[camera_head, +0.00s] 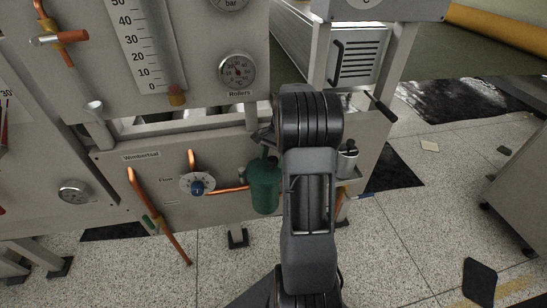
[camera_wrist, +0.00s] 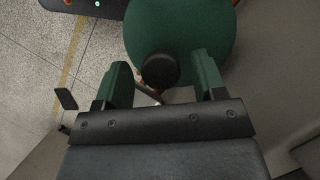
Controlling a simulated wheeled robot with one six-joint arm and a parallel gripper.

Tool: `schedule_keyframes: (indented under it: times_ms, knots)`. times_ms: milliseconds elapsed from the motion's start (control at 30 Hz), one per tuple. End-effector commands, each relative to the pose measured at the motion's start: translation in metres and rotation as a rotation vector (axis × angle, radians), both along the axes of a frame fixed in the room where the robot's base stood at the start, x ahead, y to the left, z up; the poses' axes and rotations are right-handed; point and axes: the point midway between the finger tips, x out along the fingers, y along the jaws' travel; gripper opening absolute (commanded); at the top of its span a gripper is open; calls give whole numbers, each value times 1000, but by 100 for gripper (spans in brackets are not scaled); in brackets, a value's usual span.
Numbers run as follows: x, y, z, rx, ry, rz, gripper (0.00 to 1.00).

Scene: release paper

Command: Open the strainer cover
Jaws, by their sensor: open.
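The green strainer (camera_head: 265,190) stands against the grey panel in the head view, just left of my arm. In the wrist view a large round green body (camera_wrist: 205,25), which looks like the strainer, fills the top middle. A round black knob (camera_wrist: 160,70) sits at its lower edge. My gripper (camera_wrist: 161,65) is open, with one green finger on each side of the knob and a gap to each. I cannot tell how deep the fingers reach along the knob. My arm hides the gripper in the head view.
The grey panel (camera_head: 225,155) carries a blue valve knob (camera_head: 197,187), copper pipes and a Rollers gauge (camera_head: 237,71). A small metal fitting (camera_head: 347,160) is close to my arm's right. A grey cabinet (camera_head: 520,190) stands at the right, with speckled floor between.

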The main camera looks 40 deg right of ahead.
Motion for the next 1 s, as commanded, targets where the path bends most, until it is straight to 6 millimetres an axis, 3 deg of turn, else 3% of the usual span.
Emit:
schedule_keyframes:
  times_ms: [200, 833, 1000]
  knots:
    - [0, 0, 0, 0, 0, 0, 62]
    - [0, 0, 0, 0, 0, 0, 2]
    - [-1, 0, 0, 0, 1, -5, 0]
